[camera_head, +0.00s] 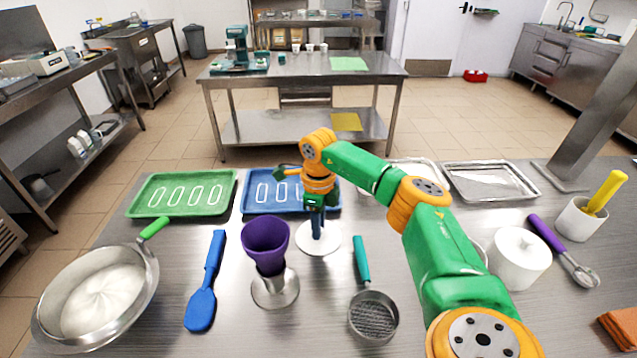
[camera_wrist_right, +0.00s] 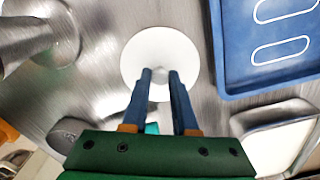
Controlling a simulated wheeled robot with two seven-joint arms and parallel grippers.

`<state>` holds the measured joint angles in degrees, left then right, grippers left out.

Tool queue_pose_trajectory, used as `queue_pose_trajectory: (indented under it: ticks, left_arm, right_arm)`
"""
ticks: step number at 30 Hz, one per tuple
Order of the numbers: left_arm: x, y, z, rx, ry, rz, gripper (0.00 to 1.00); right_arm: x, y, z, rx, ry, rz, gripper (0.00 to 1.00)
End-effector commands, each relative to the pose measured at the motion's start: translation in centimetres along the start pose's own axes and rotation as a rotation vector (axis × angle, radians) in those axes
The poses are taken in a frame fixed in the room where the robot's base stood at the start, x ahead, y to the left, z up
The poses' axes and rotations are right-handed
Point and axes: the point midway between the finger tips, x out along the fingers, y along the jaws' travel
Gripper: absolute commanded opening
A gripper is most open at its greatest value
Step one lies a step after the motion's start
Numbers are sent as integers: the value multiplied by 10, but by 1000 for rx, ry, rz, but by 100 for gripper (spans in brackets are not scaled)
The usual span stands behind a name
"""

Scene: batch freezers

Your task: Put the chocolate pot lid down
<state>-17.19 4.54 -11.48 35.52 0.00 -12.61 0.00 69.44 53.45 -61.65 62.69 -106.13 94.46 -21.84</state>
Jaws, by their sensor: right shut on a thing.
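The chocolate pot lid (camera_head: 308,244) is a flat white disc, level, at or just above the steel table, between the purple cup and the blue tray. I cannot tell whether it touches the table. My right gripper (camera_head: 317,229) points straight down over its middle, shut on its small knob. In the right wrist view the lid (camera_wrist_right: 135,57) lies beyond the blue fingers (camera_wrist_right: 160,77), which close on the knob. A pot (camera_head: 481,250) is mostly hidden behind my right arm. My left gripper is in neither view.
A purple cup on a steel stand (camera_head: 267,240) is left of the lid, a teal-handled sieve (camera_head: 373,313) in front. Green (camera_head: 150,207) and blue (camera_head: 263,208) trays lie behind. A white lidded pot (camera_head: 522,270) stands right. A blue spatula (camera_head: 203,300) lies left.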

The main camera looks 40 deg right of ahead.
Motion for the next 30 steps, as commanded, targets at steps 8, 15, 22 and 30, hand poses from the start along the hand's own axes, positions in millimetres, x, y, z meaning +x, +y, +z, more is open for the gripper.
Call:
queue_pose_trajectory:
  ticks: [8,15,22,30]
  left_arm:
    - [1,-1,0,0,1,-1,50]
    - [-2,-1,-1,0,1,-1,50]
    - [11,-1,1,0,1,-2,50]
    - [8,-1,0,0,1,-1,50]
  right_arm:
    - [2,0,0,0,0,0,57]
    - [-4,0,0,1,-1,0,57]
    - [-51,0,1,1,-8,-2,57]
    - [-113,0,1,0,-3,0,57]
